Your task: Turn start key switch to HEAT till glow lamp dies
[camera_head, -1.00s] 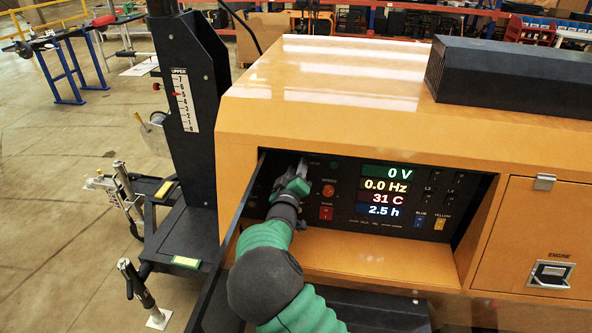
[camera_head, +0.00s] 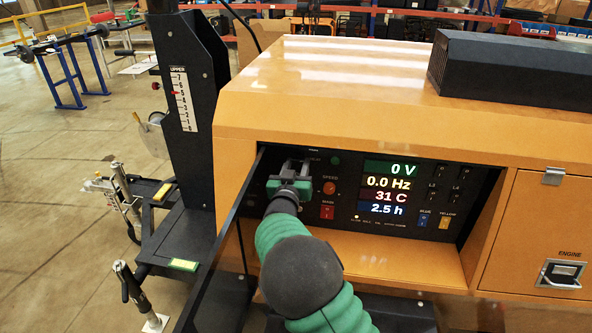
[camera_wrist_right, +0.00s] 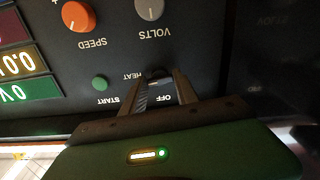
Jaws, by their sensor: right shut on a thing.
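The start key switch (camera_wrist_right: 157,74) is a small dark knob on the black control panel (camera_head: 345,190). In the right wrist view, which is upside down, the printed words HEAT, START and OFF are around it. My right gripper (camera_head: 294,166) is shut on the key switch, its two fingers at either side of it in the right wrist view (camera_wrist_right: 163,88). The fingers hide most of the key, so its exact angle is unclear. A small lamp (camera_head: 356,217) glows at the left end of the indicator row under the displays. My left gripper is not in view.
The panel sits in a recess of the orange housing, with an open dark door (camera_head: 232,225) left of my arm. A green button (camera_wrist_right: 100,82), an orange SPEED knob (camera_wrist_right: 77,16) and a grey VOLTS knob (camera_wrist_right: 150,8) are close to the gripper.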

